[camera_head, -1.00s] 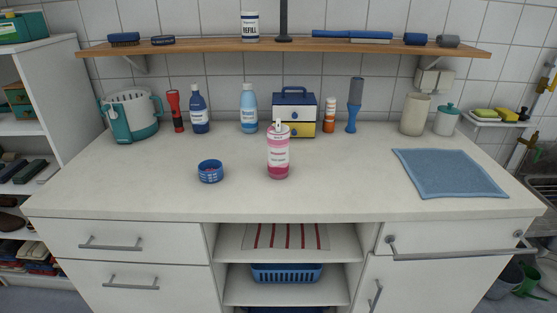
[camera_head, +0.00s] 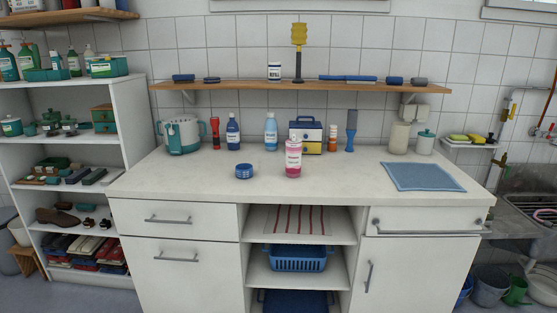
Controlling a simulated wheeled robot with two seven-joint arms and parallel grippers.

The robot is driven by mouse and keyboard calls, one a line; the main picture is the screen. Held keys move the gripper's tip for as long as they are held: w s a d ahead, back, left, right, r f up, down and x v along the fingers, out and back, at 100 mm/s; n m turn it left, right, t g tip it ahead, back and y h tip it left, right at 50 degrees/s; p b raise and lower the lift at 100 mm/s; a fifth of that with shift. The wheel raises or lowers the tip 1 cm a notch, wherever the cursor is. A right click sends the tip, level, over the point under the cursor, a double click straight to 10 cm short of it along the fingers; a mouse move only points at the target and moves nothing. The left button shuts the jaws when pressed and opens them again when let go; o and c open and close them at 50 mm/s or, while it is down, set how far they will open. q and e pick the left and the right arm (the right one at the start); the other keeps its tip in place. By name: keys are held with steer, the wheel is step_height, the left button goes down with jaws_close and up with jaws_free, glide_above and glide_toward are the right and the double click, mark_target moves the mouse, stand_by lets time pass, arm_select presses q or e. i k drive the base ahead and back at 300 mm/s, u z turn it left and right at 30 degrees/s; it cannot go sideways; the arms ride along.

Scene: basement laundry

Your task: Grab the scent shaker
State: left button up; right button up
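A pink and white container (camera_head: 293,158) stands upright on the white counter (camera_head: 330,186), near its middle. It looks like the scent shaker, but its label is too small to read. Its top is white, and it partly covers the blue, white and yellow box behind it. Neither of my grippers shows in the head view.
A small blue bowl (camera_head: 244,171) sits left of the pink container, and a blue cloth (camera_head: 424,177) lies to the right. Bottles, including a light blue one (camera_head: 270,132), line the back. A wooden shelf (camera_head: 300,86) hangs above. The counter's front is clear.

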mark_target(294, 151)
steer(key=u, duration=0.6)
steer(key=i, duration=0.8)
steer(key=u, duration=0.35)
